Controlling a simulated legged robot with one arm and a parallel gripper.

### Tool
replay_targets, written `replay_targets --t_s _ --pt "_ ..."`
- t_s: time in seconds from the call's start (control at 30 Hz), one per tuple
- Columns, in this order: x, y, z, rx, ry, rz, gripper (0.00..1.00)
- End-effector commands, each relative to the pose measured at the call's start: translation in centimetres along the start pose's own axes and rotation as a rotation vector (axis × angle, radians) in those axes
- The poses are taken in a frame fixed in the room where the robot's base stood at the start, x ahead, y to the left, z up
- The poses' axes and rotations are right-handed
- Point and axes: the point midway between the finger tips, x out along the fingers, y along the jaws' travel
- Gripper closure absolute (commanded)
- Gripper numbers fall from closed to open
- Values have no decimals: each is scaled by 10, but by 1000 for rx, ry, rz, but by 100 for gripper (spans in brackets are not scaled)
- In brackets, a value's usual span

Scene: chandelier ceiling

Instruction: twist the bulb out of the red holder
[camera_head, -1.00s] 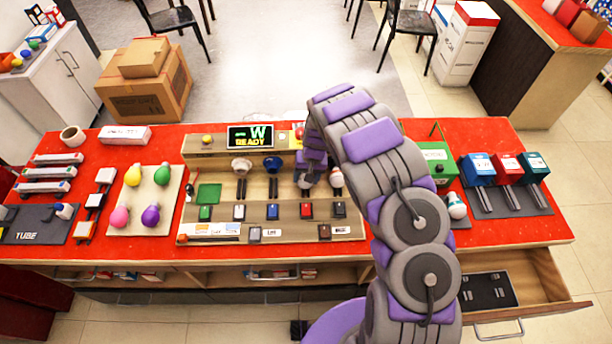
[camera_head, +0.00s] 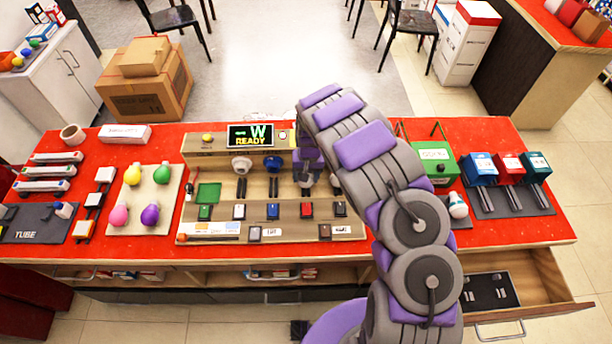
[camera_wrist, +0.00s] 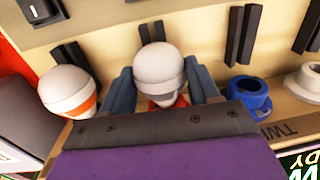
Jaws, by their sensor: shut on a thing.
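A white bulb with a grey band (camera_wrist: 158,68) stands in the red holder (camera_wrist: 178,101), which shows only as a small red patch below the bulb in the wrist view. My gripper (camera_wrist: 160,82) has one blue-grey finger on each side of this bulb and is shut on it. The bulb's base is mostly hidden by the gripper. In the head view my gripper (camera_head: 308,162) is over the right part of the wooden board, and the red holder is hidden there.
A second white bulb with an orange band (camera_wrist: 68,90) stands close beside one finger. A blue holder (camera_wrist: 248,98) and a white holder (camera_wrist: 304,82) are on the other side. A display (camera_head: 250,136) reads "-W READY". A green box (camera_head: 436,160) stands right of the arm.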

Motion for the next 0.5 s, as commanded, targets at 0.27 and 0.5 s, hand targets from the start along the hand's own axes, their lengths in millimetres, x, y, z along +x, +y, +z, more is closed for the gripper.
replay_targets --t_s 0.27,0.5 --pt "1 -1 1 -1 -3 12 69" --pt "0 -1 6 0 -4 12 69"
